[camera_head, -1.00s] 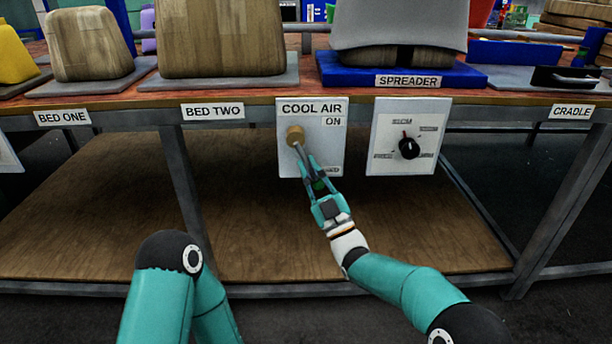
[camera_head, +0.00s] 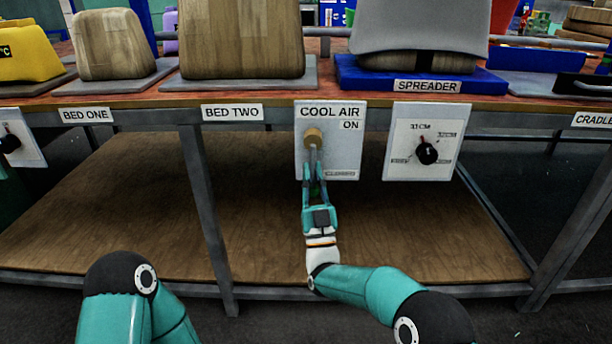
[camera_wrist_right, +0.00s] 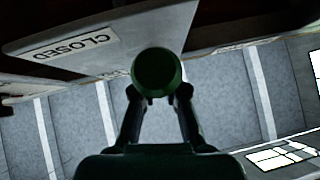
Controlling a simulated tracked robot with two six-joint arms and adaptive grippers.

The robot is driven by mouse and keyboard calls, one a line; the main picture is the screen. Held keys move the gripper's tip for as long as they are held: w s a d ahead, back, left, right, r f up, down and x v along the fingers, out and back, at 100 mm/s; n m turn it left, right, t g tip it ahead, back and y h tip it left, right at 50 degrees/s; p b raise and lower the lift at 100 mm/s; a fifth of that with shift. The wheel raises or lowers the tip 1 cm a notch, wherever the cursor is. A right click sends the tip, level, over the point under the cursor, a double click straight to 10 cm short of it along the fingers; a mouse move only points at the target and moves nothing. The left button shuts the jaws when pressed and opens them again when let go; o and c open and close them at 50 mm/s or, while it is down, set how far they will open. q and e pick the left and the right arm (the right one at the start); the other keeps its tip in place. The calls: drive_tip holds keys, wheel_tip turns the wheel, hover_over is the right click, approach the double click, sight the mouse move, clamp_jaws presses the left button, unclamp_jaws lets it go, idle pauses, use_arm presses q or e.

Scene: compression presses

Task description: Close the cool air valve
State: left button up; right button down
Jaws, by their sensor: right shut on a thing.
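The cool air valve has a brass hub (camera_head: 313,137) on a white panel (camera_head: 342,150) with COOL AIR and ON at the top and a small label at the lower right. A grey lever (camera_head: 313,158) points almost straight down from the hub. My right gripper (camera_head: 314,180) is below the hub, shut on the lever's lower end. In the right wrist view the lever's dark green round end (camera_wrist_right: 157,72) sits between the fingertips, and the panel's CLOSED label (camera_wrist_right: 75,45) shows. My left gripper is out of view.
To the right is a dial panel (camera_head: 427,143) with a black knob. The bench edge (camera_head: 255,103) runs above, with the spreader's blue base (camera_head: 415,78) on it. A wooden lower shelf (camera_head: 130,210) and bench legs (camera_head: 205,200) lie below.

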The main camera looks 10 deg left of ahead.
drive_tip(key=shift+a+r, duration=0.1)
drive_tip(key=shift+r, duration=0.1)
drive_tip(key=c, duration=1.2)
unclamp_jaws()
drive_tip(key=shift+w+a, duration=0.1)
drive_tip(key=shift+c, duration=0.2)
drive_tip(key=shift+o, duration=0.2)
drive_tip(key=shift+f, duration=0.1)
drive_tip(key=v, duration=1.2)
drive_tip(key=shift+f, duration=0.1)
